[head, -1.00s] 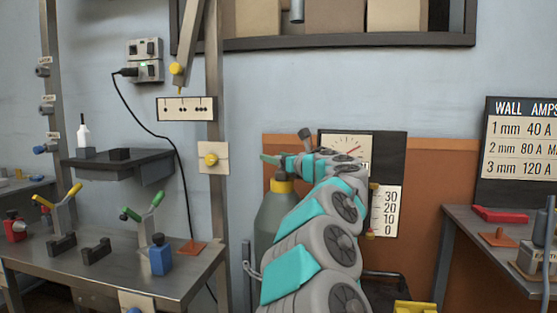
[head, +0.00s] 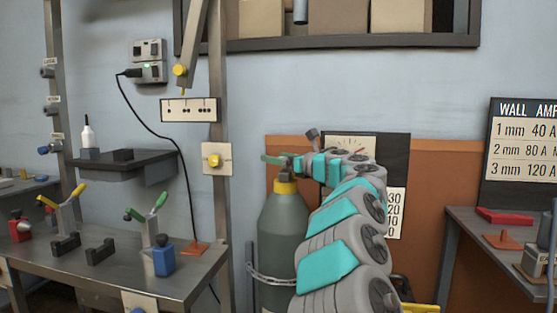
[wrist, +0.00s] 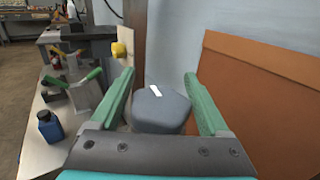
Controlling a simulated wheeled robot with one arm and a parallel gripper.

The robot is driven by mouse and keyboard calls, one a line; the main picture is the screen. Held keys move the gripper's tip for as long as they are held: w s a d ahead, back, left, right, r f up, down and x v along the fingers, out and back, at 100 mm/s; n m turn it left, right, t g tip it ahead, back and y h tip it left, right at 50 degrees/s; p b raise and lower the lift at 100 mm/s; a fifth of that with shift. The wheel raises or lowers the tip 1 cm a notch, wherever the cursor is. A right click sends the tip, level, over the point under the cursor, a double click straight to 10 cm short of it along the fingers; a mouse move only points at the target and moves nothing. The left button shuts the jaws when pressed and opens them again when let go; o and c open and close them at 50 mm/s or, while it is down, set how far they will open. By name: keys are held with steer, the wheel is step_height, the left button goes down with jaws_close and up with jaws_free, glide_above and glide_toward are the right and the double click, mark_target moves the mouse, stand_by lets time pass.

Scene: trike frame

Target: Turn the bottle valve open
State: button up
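The bottle (head: 285,228) is a grey-green cylinder with a yellow collar (head: 285,188). It stands upright against the wall in the head view. The valve knob (wrist: 160,110) shows in the wrist view as a blue-grey, rounded angular knob with a white mark on top. My gripper (head: 268,160) is above the bottle's collar, pointing left in the head view. In the wrist view its two green fingers (wrist: 160,74) are open, one on each side of the knob. I cannot tell whether either finger touches it. The knob is not clear in the head view.
A metal workbench (head: 110,275) with clamps and a blue bottle (head: 163,257) is at left. A steel post (head: 215,115) with a yellow button (head: 215,160) stands left of the bottle. A gauge panel (head: 392,160) is behind my arm. Another table (head: 465,222) is at right.

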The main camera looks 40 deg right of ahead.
steer(key=shift+o, duration=1.4)
steer(key=shift+r+p, duration=0.3)
steer(key=shift+r, duration=1.5)
steer(key=shift+s+a+f, duration=0.1)
steer(key=shift+s+a, duration=0.25)
steer(key=shift+s, duration=0.35)
steer(key=s+a+b, duration=0.1)
steer(key=s+a, duration=0.2)
steer(key=s, duration=0.3)
steer(key=s+a+r+b, duration=0.1)
steer(key=s+a, duration=0.3)
steer(key=s, duration=0.2)
steer(key=shift+s+r, duration=0.2)
steer(key=shift+s, duration=0.05)
